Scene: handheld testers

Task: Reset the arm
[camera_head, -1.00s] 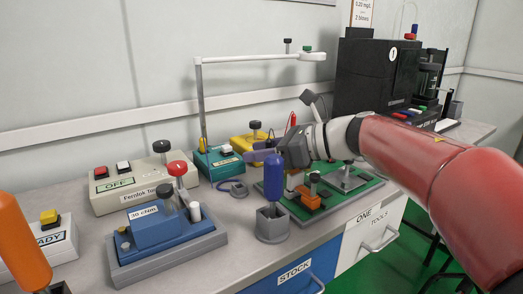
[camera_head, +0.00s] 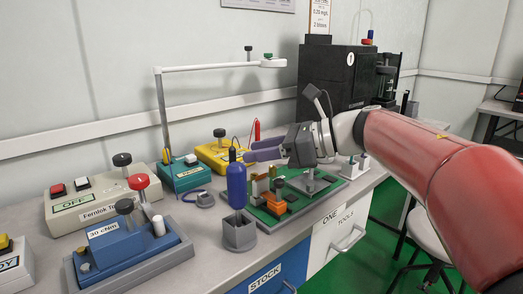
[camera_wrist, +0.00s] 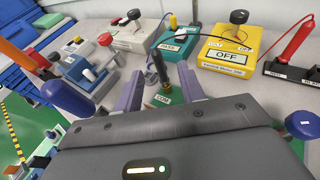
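My gripper (camera_head: 262,149) is at the end of my red and white arm, above the back of the green board (camera_head: 325,193). Its two purple fingers are spread with a gap between them in the wrist view (camera_wrist: 159,82), and nothing is held. A black-knobbed piece with a COM label (camera_wrist: 161,98) shows beyond the gap between the fingers.
A yellow tester (camera_head: 222,157), a teal box (camera_head: 187,174), a cream torque tester (camera_head: 95,207) and a blue 30 cNm unit (camera_head: 118,243) stand on the bench. A white overhead bar (camera_head: 215,67) rises behind them. A black machine (camera_head: 340,75) stands at the back right.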

